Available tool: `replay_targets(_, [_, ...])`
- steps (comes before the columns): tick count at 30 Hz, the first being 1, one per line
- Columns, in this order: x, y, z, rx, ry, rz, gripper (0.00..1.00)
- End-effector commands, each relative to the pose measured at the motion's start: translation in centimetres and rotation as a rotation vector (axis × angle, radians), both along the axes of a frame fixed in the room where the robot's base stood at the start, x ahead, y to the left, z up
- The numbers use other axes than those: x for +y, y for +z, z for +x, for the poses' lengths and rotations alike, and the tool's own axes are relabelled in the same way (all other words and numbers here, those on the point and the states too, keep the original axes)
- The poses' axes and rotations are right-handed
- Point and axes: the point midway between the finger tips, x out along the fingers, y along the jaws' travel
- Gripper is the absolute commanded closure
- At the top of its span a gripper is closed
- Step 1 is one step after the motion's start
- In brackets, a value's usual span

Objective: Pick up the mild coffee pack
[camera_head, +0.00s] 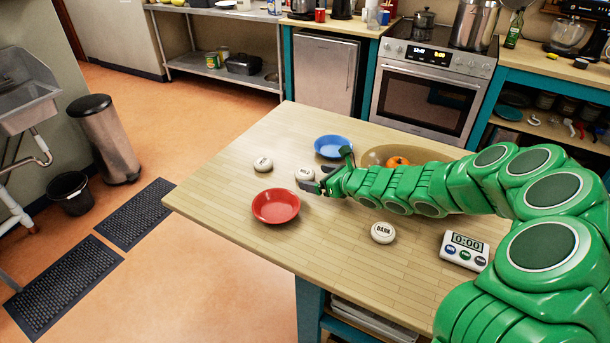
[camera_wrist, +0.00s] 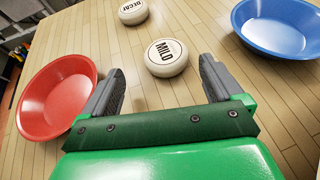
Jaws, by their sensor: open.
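The mild coffee pack is a round white puck with MILD printed on top; it lies on the wooden table (camera_head: 340,245). In the wrist view the mild pack (camera_wrist: 166,57) is ahead of my gripper (camera_wrist: 158,82), roughly between the lines of its two fingers. The fingers are apart with nothing between them. In the head view the mild pack (camera_head: 305,174) is just beyond my gripper (camera_head: 332,176), partly hidden by it. I cannot tell the gripper's exact height over the table.
A white DECAF pack (camera_head: 263,164) lies further off. A DARK pack (camera_head: 383,232) is nearer. A red bowl (camera_head: 276,206) and a blue bowl (camera_head: 333,146) flank the gripper. A brown dish (camera_head: 375,154) with an orange fruit (camera_head: 398,162) is behind my arm. A timer (camera_head: 464,250) stands right.

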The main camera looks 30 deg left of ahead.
Motion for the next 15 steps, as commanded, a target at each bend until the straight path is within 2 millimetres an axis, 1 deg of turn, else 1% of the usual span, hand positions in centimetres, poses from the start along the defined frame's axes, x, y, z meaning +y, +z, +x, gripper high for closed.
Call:
replay_targets(9, [2.6,-0.8,1.4,-0.004,0.001,0.001,0.07])
replay_targets(15, [4.1,-1.6,1.7,0.000,0.001,0.000,0.07])
